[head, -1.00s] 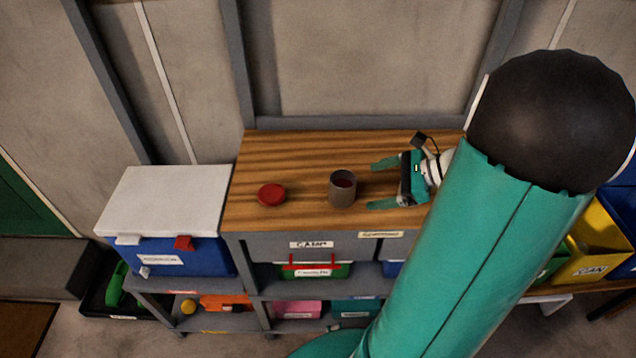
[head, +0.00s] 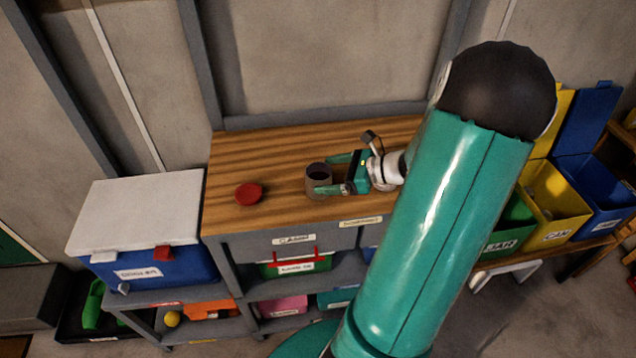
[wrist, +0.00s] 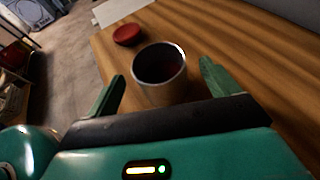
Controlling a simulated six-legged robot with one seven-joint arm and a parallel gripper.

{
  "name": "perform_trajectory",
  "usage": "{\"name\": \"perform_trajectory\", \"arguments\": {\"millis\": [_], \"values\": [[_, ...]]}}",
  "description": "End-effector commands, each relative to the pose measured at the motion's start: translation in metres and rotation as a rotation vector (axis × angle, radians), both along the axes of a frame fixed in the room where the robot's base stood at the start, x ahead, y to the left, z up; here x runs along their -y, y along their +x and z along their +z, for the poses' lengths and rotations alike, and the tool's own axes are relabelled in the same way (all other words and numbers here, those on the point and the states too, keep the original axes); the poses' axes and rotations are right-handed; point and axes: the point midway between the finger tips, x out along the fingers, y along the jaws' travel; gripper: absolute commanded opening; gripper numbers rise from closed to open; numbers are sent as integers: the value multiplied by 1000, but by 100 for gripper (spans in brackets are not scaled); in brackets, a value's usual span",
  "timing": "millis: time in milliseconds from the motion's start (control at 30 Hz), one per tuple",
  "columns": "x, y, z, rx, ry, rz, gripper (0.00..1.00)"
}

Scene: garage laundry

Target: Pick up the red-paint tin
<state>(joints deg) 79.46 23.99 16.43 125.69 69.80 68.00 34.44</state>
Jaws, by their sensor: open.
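The paint tin (head: 319,181) is a grey-brown open cylinder standing upright on the wooden worktop. In the wrist view the tin (wrist: 160,78) shows its metal rim and a dark reddish inside. My gripper (head: 333,174) is open, its green fingers level with the tin and pointing left. In the wrist view the fingers (wrist: 160,85) are on either side of the tin, with a gap to each. A round red lid (head: 249,193) lies flat on the worktop to the left of the tin; it also shows in the wrist view (wrist: 127,34).
The wooden worktop (head: 240,160) is clear behind the tin. A blue cooler with a white lid (head: 137,215) stands at the left. Shelves with several labelled boxes are below. Yellow (head: 556,200) and blue bins stand at the right. A wall is behind.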

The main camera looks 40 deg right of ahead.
Motion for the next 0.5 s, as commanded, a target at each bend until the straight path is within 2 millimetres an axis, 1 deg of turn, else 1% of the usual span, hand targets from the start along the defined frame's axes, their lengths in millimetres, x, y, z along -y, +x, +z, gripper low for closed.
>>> {"name": "perform_trajectory", "arguments": {"millis": [200, 300, 500], "values": [[-16, 25, -17, 0, 3, 3, 87], [-23, 35, -21, 1, 1, 3, 87], [-24, 38, -23, 1, -3, 1, 87]]}}
